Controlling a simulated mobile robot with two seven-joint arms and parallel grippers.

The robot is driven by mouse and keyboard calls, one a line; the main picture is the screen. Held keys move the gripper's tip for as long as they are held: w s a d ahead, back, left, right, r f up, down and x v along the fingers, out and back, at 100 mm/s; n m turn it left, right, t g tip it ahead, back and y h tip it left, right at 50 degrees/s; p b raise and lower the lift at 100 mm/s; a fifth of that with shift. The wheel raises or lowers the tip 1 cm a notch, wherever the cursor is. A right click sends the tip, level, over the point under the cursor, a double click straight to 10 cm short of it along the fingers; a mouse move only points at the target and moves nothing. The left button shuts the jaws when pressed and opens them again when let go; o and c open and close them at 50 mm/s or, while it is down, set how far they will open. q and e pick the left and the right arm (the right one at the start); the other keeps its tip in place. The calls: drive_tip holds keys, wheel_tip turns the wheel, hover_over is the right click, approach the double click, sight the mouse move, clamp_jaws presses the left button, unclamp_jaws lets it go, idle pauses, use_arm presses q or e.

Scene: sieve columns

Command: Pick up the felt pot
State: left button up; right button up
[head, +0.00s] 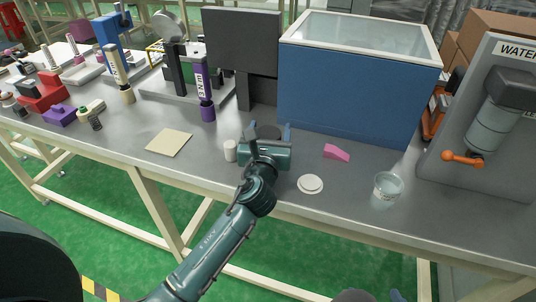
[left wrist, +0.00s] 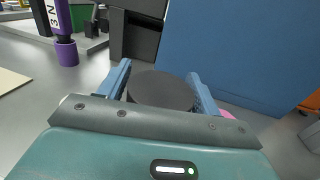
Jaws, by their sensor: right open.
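The felt pot is a dark grey round pot (head: 268,131) near the middle of the bench, in front of the black stand. In the left wrist view the pot (left wrist: 160,90) fills the space between my two blue fingers. My left gripper (head: 268,133) has one finger against each side of it, with no clear gap; it also shows in the left wrist view (left wrist: 160,88). The gripper body hides the pot's lower part, so I cannot tell whether it touches the bench. My right gripper (head: 375,296) is open, only partly seen at the bottom edge.
A large blue bin (head: 355,95) stands close behind the pot. A small white cylinder (head: 230,151) is just left of my left gripper. A pink wedge (head: 336,152), a white disc (head: 310,185) and a clear beaker (head: 387,187) are to the right.

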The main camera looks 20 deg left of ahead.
use_arm(q)
drive_tip(key=c, duration=1)
